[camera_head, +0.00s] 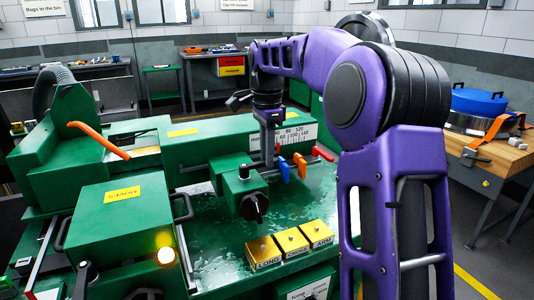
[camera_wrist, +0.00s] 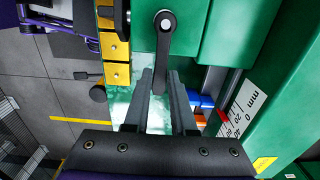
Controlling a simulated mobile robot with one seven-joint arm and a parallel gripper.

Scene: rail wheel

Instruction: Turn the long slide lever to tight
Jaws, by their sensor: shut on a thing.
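A dark grey lever (camera_wrist: 166,42) with a round pivot end shows in the wrist view, against green machine parts. Its arm runs down between the fingers of my gripper (camera_wrist: 161,80), which is shut on it. No label or tight mark on this lever is readable. In the head view my gripper (camera_head: 269,158) points down at the green machine (camera_head: 200,150), just behind a small green block (camera_head: 236,172). The lever's held end is hidden there. A blue lever (camera_head: 284,171) and an orange lever (camera_head: 300,165) hang just right of my gripper; they also show right of the fingers in the wrist view.
Yellow blocks (camera_head: 292,241) marked LONG, CROSS and ARM stand on the wet green bed in front. A black knob (camera_head: 255,207) juts from the small green block. A millimetre scale (camera_head: 297,136) and a red pointer (camera_head: 322,153) lie to the right. My arm covers the right side.

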